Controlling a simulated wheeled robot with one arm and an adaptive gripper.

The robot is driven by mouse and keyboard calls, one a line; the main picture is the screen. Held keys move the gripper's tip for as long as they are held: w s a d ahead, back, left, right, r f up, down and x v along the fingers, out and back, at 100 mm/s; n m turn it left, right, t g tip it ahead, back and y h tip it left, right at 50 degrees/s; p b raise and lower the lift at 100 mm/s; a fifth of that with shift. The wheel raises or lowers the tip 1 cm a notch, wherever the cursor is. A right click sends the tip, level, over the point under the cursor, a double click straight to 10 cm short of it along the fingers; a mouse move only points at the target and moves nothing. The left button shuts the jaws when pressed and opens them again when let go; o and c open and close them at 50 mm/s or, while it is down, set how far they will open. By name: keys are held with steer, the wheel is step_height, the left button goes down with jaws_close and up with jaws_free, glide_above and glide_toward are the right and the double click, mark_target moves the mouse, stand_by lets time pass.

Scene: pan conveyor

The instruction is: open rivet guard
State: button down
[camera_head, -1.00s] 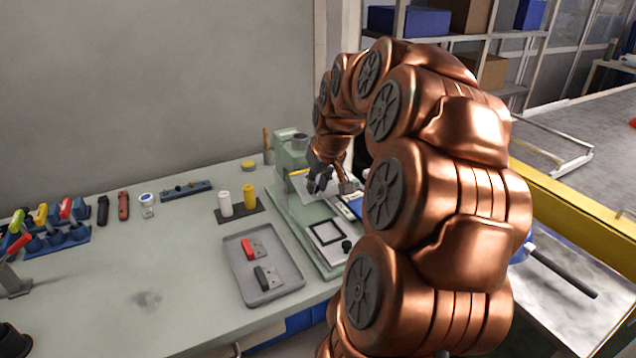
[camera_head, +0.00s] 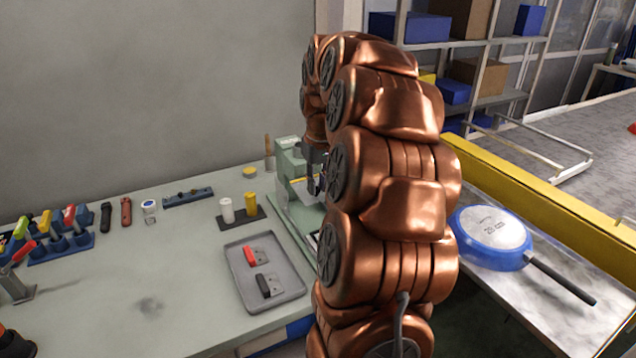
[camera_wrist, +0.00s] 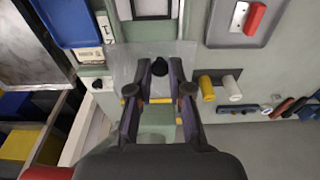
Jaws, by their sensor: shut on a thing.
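The green rivet machine (camera_head: 290,160) stands on the bench in the head view, partly hidden behind my arm. The guard is a clear sheet (camera_wrist: 125,62) in the wrist view, lying across the machine under my fingertips. A black knob (camera_wrist: 159,68) sits between the tips of my gripper (camera_wrist: 160,74). My gripper is shut on this knob. In the head view my gripper (camera_head: 314,186) is at the machine's front, partly covered by my arm. How far the guard stands open cannot be told.
A grey tray (camera_head: 293,297) with a red-handled and a black-handled part lies left of the machine. White and yellow cylinders (camera_head: 250,200) stand behind it. Several tools line the bench at left. A blue pan (camera_head: 490,262) lies on the metal surface at right, beside a yellow rail (camera_head: 560,187).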

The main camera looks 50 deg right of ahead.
steer(key=c, duration=1)
jaws_free()
steer(key=shift+c, duration=0.2)
step_height(320, 180, up, 12)
steer(key=s, duration=0.1)
steer(key=shift+s+a, duration=0.2)
steer(key=shift+a, duration=0.05)
steer(key=shift+f, duration=0.1)
steer(key=shift+c, duration=0.2)
